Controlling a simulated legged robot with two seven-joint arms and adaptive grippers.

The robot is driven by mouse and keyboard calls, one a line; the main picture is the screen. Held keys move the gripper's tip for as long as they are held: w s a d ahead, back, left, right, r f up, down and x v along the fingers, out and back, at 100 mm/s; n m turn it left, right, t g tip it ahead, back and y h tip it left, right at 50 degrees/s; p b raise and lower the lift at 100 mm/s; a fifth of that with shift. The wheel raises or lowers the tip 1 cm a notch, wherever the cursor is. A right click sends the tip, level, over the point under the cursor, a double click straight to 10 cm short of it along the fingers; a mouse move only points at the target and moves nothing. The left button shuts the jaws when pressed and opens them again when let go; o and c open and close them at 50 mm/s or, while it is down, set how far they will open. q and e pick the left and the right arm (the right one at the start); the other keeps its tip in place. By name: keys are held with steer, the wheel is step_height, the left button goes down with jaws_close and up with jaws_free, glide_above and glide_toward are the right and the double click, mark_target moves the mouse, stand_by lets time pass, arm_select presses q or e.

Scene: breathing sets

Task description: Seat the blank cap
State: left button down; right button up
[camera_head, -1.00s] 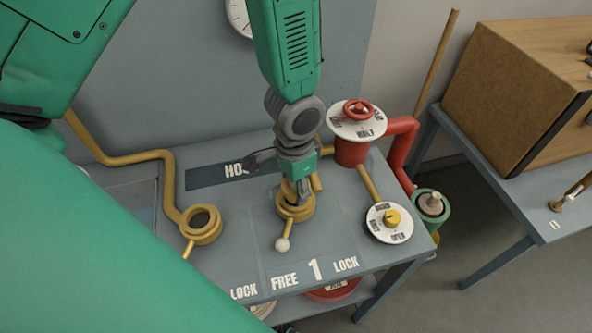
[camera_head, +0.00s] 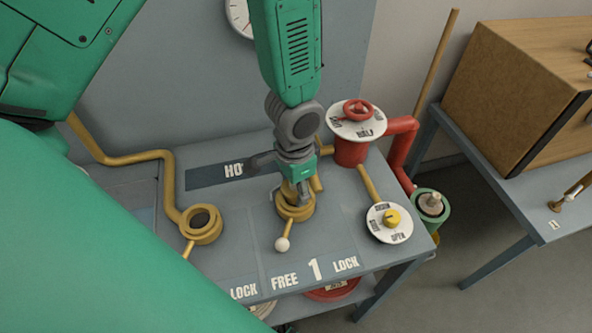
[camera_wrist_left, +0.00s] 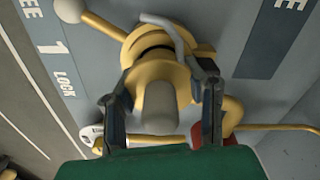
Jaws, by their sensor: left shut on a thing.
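My left gripper (camera_head: 297,190) points down over the middle yellow socket (camera_head: 293,212) on the grey bench. In the left wrist view its two fingers (camera_wrist_left: 162,112) stand on either side of a yellow round piece with a grey rounded stub (camera_wrist_left: 158,105), which looks like the blank cap. The gripper is shut on it. The fingers hide much of the joint, so I cannot tell whether the cap is fully down. A lever with a white ball (camera_head: 282,244) sticks out of the socket toward the front, in line with the FREE mark (camera_head: 285,281). My right gripper is not in view.
A second yellow ring (camera_head: 201,222) on a bent pipe is at the left. A red valve with a white dial (camera_head: 356,121) and a white dial with a yellow knob (camera_head: 390,221) stand at the right. A side table (camera_head: 520,206) carries a wooden box (camera_head: 505,85).

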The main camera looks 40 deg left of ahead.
arm_select(q)
steer(key=shift+f, duration=0.4)
steer(key=c, duration=0.9)
jaws_free()
steer(key=shift+r, duration=0.1)
step_height(320, 180, up, 12)
steer(key=shift+f, duration=0.1)
